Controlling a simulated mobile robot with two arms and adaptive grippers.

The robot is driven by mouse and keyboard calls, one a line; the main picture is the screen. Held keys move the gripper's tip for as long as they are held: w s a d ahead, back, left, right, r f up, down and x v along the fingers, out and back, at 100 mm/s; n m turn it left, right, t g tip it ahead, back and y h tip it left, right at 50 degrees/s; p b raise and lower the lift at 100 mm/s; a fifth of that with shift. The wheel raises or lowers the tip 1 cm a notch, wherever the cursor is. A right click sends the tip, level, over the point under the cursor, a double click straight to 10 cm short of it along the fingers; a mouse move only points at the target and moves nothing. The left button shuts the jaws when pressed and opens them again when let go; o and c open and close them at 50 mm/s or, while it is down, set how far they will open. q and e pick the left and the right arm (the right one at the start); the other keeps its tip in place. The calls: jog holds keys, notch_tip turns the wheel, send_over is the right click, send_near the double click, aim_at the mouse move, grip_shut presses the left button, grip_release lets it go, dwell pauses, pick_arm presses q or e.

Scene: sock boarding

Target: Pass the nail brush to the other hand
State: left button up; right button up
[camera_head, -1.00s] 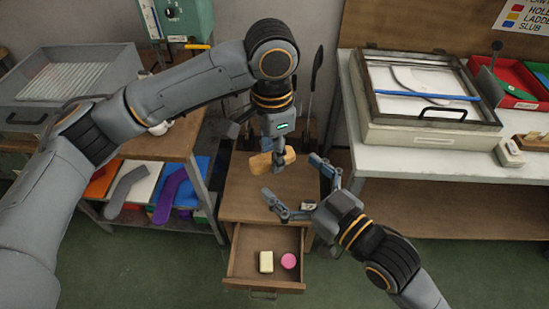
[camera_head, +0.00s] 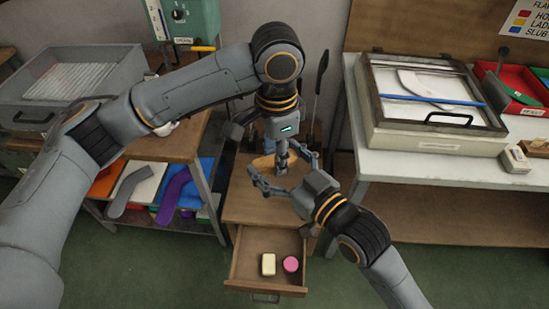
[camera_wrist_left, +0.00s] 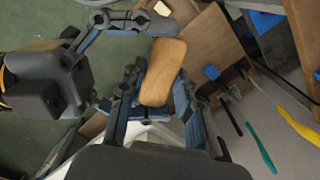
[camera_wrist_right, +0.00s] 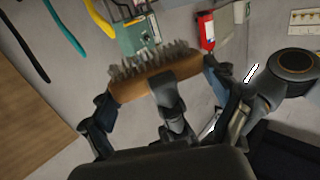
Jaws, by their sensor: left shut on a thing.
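The nail brush (camera_head: 262,164), a tan wooden block with grey bristles, is held by my left gripper (camera_head: 283,152) above the small cabinet. In the left wrist view the brush (camera_wrist_left: 163,70) shows its smooth wooden back between the left fingers (camera_wrist_left: 158,92). My right gripper (camera_head: 284,167) comes in from the lower right with its fingers spread on either side of the brush. In the right wrist view the brush (camera_wrist_right: 140,88) lies across the gap between the right fingers (camera_wrist_right: 160,95), bristles up, with a left finger in front of it. Contact with the right fingers is unclear.
The cabinet's open drawer (camera_head: 239,262) holds a cream block (camera_head: 268,264) and a pink round item (camera_head: 290,264). A shelf table (camera_head: 190,145) stands left. A white table (camera_head: 365,160) with a framed case (camera_head: 440,135) stands right.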

pick_arm(q)
jog(key=o, duration=1.2)
jog(key=shift+d, duration=0.2)
jog(key=shift+r, duration=0.1)
